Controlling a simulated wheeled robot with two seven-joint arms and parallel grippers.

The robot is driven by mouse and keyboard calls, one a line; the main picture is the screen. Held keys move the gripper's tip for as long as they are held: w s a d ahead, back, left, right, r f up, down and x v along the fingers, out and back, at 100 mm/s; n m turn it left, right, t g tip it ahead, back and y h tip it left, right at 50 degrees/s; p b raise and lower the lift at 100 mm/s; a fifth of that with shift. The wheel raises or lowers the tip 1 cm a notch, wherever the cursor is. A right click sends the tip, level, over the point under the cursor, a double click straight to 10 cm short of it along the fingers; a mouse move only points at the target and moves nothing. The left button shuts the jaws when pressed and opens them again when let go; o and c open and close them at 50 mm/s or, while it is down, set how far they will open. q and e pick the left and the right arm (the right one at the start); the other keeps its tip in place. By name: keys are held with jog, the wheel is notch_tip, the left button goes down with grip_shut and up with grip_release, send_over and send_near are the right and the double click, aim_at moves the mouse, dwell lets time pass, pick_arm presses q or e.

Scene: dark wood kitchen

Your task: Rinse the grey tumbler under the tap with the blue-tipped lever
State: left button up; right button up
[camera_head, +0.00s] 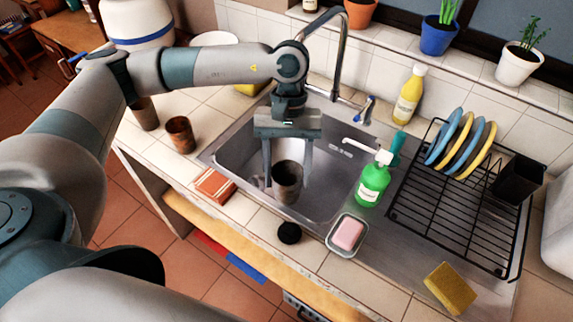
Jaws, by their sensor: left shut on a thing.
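The grey tumbler (287,184) is upright between the fingers of my left gripper (287,168), which is shut on it. My gripper comes from above and holds the tumbler over the front part of the steel sink basin (330,185). I cannot tell whether the tumbler's base touches the basin. The chrome tap (342,60) arches up behind the basin, and my wrist hides its spout end. Its blue-tipped lever (368,108) stands right of the tap's base. No water shows. My right gripper is out of view.
A green soap bottle (372,184) stands at the basin's right rim. A pink soap dish (347,235) and a dark round item (289,232) lie in front. A dish rack (450,205) is at the right. Brown cups (181,134) stand at the left.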

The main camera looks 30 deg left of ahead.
pick_arm(q)
jog(key=n, duration=0.1)
jog(key=n+p, duration=0.1)
jog(key=n+h+p, duration=0.1)
jog(key=shift+s+d+r+t, duration=0.2)
jog(key=shift+s+r+t, duration=0.1)
jog(key=shift+s, duration=0.1)
jog(key=n+p, duration=0.1)
jog(key=n, duration=0.1)
jog(key=shift+s+r+n+t+h, duration=0.1)
jog(key=shift+r+n+t+h, duration=0.05)
jog(key=shift+n+t+h, duration=0.2)
jog(key=n+p, duration=0.1)
jog(key=n, duration=0.1)
jog(key=r+n+t+h, duration=0.1)
jog(key=shift+s+a+n+p, duration=0.1)
jog(key=shift+s+n+p, duration=0.1)
jog(key=shift+n+p, duration=0.2)
jog(key=a+r+n+t+y+p, duration=0.2)
jog(key=a+r+n+t+p, duration=0.2)
jog(key=n, duration=1)
notch_tip(320, 180, up, 2)
jog(key=shift+s+a+r+n+t+p, duration=0.1)
jog(key=shift+s+a+n+t+p, duration=0.45)
jog(key=shift+p, duration=0.7)
jog(key=shift+w+d, duration=0.15)
jog(key=shift+w, duration=0.05)
